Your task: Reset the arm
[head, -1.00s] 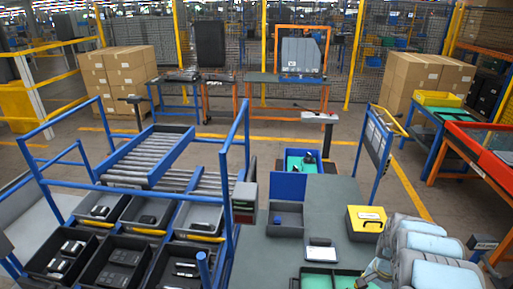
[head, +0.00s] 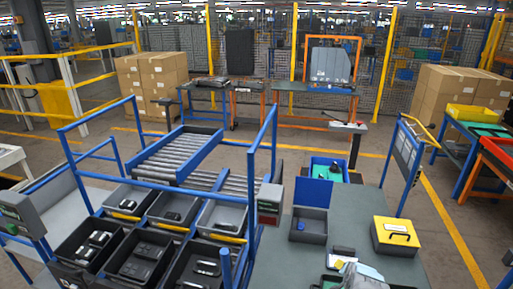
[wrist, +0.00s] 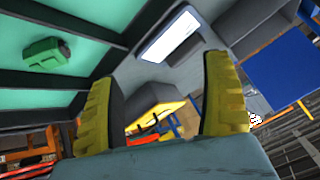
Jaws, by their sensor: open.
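My gripper (wrist: 160,75) shows in the wrist view as two yellow fingers with dark inner pads, spread wide apart. Nothing is held between them. Part of my pale arm shows at the bottom edge of the head view, near the front of the grey worktop (head: 335,222); the fingers are hard to make out there.
A teal-lined tray (wrist: 65,20) holds a green part (wrist: 45,54) in the wrist view. A white-faced panel (wrist: 170,32) lies beside it. In the head view, a yellow case (head: 397,236) and grey bin (head: 310,222) stand on the worktop. Blue-framed roller rack (head: 172,153) stands left.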

